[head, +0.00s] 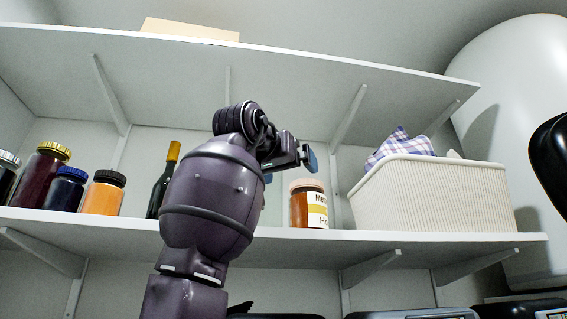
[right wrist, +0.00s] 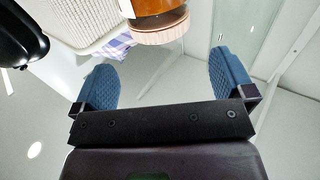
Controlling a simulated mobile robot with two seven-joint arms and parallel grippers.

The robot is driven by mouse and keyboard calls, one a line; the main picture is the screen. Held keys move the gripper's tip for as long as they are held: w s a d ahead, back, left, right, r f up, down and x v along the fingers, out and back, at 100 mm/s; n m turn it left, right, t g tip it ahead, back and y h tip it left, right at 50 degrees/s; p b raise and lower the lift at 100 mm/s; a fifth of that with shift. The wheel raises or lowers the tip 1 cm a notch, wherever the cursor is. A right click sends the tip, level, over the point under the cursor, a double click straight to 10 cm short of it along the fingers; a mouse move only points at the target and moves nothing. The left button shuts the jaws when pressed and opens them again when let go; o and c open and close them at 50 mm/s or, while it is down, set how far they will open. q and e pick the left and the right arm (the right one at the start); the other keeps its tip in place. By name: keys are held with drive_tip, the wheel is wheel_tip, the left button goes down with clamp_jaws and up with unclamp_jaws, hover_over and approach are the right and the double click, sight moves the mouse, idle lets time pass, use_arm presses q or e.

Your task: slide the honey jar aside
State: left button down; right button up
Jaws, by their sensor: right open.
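The honey jar (head: 308,206) stands upright on the lower shelf, with amber contents, a pinkish-tan lid and a partly readable label. My right gripper (head: 291,167) is open and empty, just to the left of the jar and a little above its lid in the head view. In the right wrist view the jar (right wrist: 158,22) shows at the top, beyond the gap between the two blue fingers of the gripper (right wrist: 165,80); the fingers do not touch it. My left gripper is not in view.
A white ribbed basket (head: 435,200) with a checked cloth (head: 400,146) stands close to the jar's right. A dark bottle (head: 161,187) and several lidded jars, including an orange one (head: 102,198), stand left on the shelf (head: 290,236). An upper shelf (head: 270,65) lies overhead.

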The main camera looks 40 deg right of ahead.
sight(306, 185)
drive_tip(key=p+x, duration=0.2)
drive_tip(key=x, duration=0.7)
drive_tip(key=c, duration=1.3)
drive_tip(key=shift+o, duration=0.2)
